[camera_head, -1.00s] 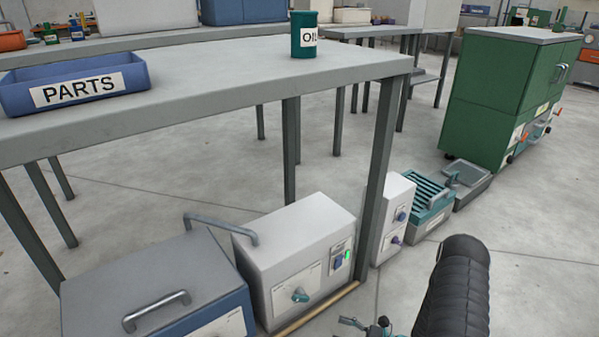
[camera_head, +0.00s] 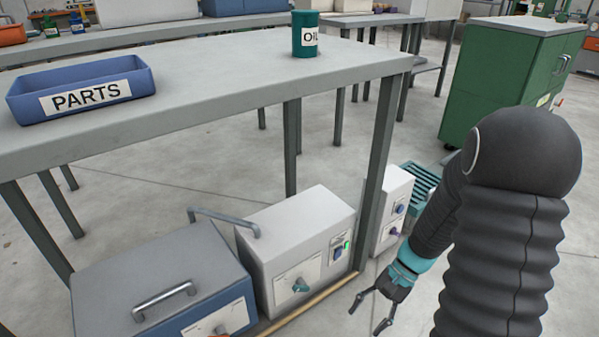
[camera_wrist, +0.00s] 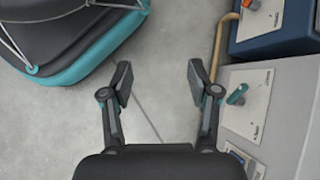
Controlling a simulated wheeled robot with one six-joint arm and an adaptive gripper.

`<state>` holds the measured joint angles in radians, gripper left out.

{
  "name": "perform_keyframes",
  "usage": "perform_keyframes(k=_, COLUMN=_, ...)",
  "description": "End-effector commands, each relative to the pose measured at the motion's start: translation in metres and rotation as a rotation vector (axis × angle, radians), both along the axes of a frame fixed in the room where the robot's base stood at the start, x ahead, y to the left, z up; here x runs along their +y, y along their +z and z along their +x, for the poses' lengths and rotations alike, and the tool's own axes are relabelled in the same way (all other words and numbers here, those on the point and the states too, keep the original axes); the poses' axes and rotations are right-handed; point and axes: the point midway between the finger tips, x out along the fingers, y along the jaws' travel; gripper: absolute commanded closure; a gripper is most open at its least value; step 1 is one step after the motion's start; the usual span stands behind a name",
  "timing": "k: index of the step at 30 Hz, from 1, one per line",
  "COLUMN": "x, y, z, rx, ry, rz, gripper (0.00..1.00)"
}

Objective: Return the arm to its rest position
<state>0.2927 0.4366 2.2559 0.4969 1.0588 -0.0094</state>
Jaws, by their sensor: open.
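My gripper (camera_head: 369,316) is at the lower right of the head view, below the table top and in front of the white boxes on the floor. My dark arm bends above it and fills the right side of that view. In the wrist view my gripper (camera_wrist: 160,83) has its two fingers spread wide, with bare grey floor between them. It holds nothing.
A grey table (camera_head: 230,95) bears a blue PARTS tray (camera_head: 30,108) and a green OIL can (camera_head: 306,44). Below stand a blue-grey box (camera_head: 110,275) and a white box (camera_head: 318,215). A green cabinet (camera_head: 500,75) stands behind my arm. Open floor lies between.

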Motion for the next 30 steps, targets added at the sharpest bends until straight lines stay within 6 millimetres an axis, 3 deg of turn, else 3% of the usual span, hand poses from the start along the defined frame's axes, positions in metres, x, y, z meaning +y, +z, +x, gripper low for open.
perform_keyframes(k=1, x=-0.003, y=0.017, z=-0.003, rx=-0.044, ry=0.040, rz=-0.038, gripper=0.40)
perform_keyframes(k=15, x=-0.026, y=0.132, z=-0.029, rx=-0.414, ry=0.348, rz=-0.349, gripper=0.40)
perform_keyframes(k=30, x=-0.018, y=0.254, z=-0.070, rx=-0.804, ry=0.513, rz=-0.565, gripper=0.40)
